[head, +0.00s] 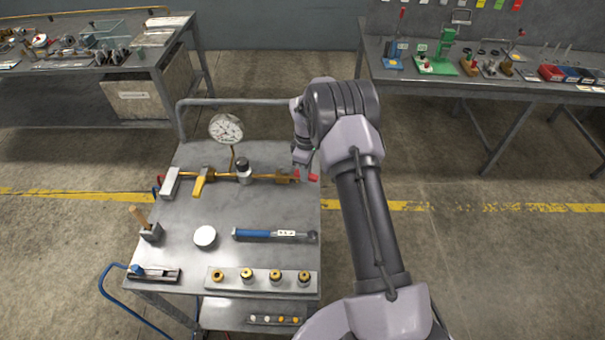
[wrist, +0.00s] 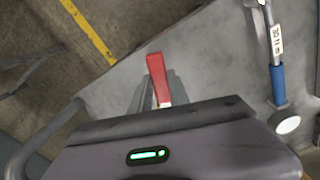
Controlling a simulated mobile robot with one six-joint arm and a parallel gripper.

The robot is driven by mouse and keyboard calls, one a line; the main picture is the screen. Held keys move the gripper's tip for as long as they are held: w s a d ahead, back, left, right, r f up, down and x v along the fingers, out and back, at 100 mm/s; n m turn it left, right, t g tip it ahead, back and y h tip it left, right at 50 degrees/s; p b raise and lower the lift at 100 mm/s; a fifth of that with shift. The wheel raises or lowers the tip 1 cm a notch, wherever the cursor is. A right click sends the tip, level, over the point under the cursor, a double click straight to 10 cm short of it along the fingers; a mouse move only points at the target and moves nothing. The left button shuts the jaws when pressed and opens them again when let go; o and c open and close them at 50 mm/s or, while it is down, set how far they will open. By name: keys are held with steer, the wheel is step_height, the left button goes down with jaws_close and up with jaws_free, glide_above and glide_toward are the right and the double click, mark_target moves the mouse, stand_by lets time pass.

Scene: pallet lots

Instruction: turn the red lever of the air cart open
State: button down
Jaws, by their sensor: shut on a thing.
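The air cart (head: 265,213) carries a brass pipe line (head: 262,177) with a round pressure gauge (head: 226,128) standing above it. The red lever (head: 313,177) is at the right end of this line, near the cart's right edge, partly hidden by my gripper. My gripper (head: 301,163) reaches down over that end. In the wrist view the red lever (wrist: 157,72) lies between the grey fingers (wrist: 156,98), which are shut on it. Its far end sticks out beyond the fingertips. The valve body under the lever is hidden in the wrist view.
On the cart are a blue-handled tool (head: 265,235), a white round puck (head: 205,236), a wooden-handled hammer (head: 148,229) and a rack of brass fittings (head: 233,284). A rail (head: 240,101) bounds its far side. Two workbenches stand behind; floor right of the cart is clear.

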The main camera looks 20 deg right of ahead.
steer(key=shift+w+d+n, duration=0.4)
steer(key=shift+w+n, duration=0.2)
steer(key=shift+n, duration=0.35)
steer(key=shift+w+d+n, duration=0.35)
steer(key=shift+w+n, duration=0.25)
steer(key=shift+n, duration=0.35)
steer(key=shift+r, duration=0.1)
steer(key=c, duration=1.2)
jaws_free()
steer(key=shift+c, duration=0.2)
step_height(320, 180, up, 17)
steer(key=p, duration=0.4)
steer(key=shift+r, duration=0.2)
